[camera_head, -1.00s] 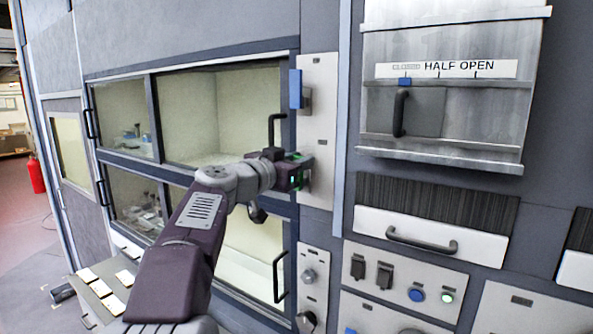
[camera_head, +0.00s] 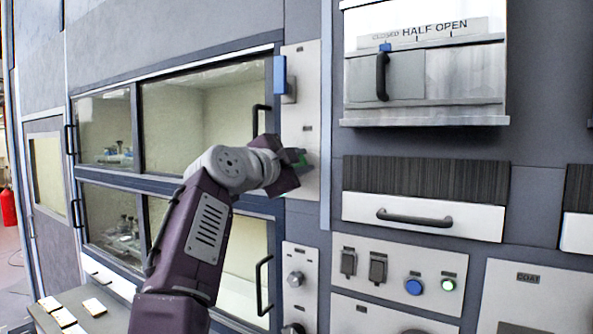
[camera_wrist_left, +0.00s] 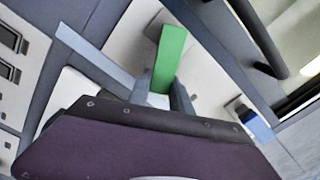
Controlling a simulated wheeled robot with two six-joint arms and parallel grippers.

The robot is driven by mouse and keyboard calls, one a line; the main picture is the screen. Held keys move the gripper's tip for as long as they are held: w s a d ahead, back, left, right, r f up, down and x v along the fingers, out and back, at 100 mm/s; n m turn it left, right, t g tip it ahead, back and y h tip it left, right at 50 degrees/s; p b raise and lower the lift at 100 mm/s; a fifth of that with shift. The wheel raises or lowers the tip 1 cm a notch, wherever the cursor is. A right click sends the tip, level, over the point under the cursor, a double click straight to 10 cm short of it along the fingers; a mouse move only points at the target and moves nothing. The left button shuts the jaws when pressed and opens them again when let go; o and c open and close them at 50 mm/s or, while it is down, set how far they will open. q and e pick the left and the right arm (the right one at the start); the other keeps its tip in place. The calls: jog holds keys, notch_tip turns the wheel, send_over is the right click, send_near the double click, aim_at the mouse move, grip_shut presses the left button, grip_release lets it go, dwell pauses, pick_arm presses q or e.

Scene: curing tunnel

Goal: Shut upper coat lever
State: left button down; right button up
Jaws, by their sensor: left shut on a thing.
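A green lever (camera_head: 301,158) sits on the tall pale panel (camera_head: 300,215) beside the windowed doors. My left gripper (camera_head: 290,172) is at this panel, shut on the green lever, and hides part of it. In the left wrist view the green lever (camera_wrist_left: 169,60) stands out from between the fingertips (camera_wrist_left: 168,97), at an angle to the panel's long edge. A blue lever (camera_head: 280,75) is higher on the same panel and points up; it also shows in the wrist view (camera_wrist_left: 256,126). The panel's small labels are too small to read. My right gripper is not in view.
Black door handles (camera_head: 259,121) stand out just left of the panel. A knob (camera_head: 295,279) is on the panel below. A metal shutter (camera_head: 425,100) marked HALF OPEN and a drawer (camera_head: 425,215) are at the right.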

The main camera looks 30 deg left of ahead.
pick_arm(q)
jog(key=f+m+b, duration=0.2)
jog(key=m, duration=0.1)
jog(key=shift+d, duration=0.3)
jog(key=shift+f+m+b, duration=0.25)
jog(key=shift+m+b, duration=0.1)
jog(key=shift+m, duration=0.3)
jog(key=shift+f+m+b, duration=0.2)
jog(key=shift+m+b, duration=0.15)
jog(key=shift+m, duration=0.3)
jog(key=c, duration=1.2)
grip_release()
jog(key=shift+o, duration=0.2)
jog(key=b, duration=0.4)
send_near(311, 173)
jog(key=s, duration=0.2)
jog(key=shift+s+a, duration=0.15)
jog(key=shift+s, duration=0.15)
